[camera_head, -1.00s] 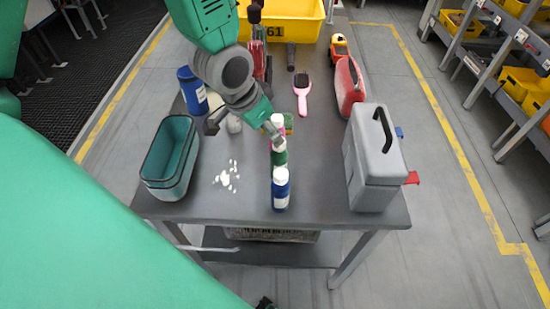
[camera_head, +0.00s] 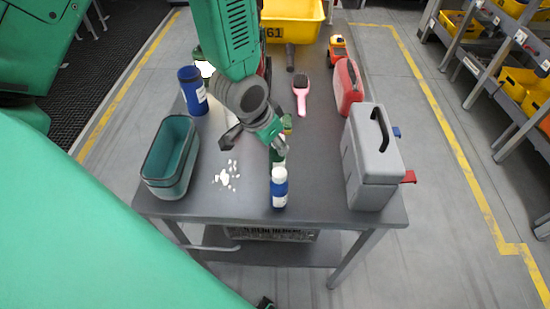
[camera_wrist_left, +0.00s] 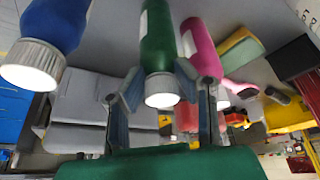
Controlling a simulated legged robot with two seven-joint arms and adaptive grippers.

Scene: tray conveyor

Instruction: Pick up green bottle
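The green bottle (camera_wrist_left: 158,40) with a white cap stands between the two fingers of my left gripper (camera_wrist_left: 160,80) in the left wrist view. The fingers flank it near its cap, with gaps beside the cap; contact at the tips is unclear. In the head view, my left gripper (camera_head: 276,146) is over the green bottle (camera_head: 278,158), which is mostly hidden behind the gripper and a blue bottle (camera_head: 279,190). A pink bottle (camera_wrist_left: 200,48) stands close on its right in the wrist view.
A yellow crate (camera_head: 300,30) stands behind.

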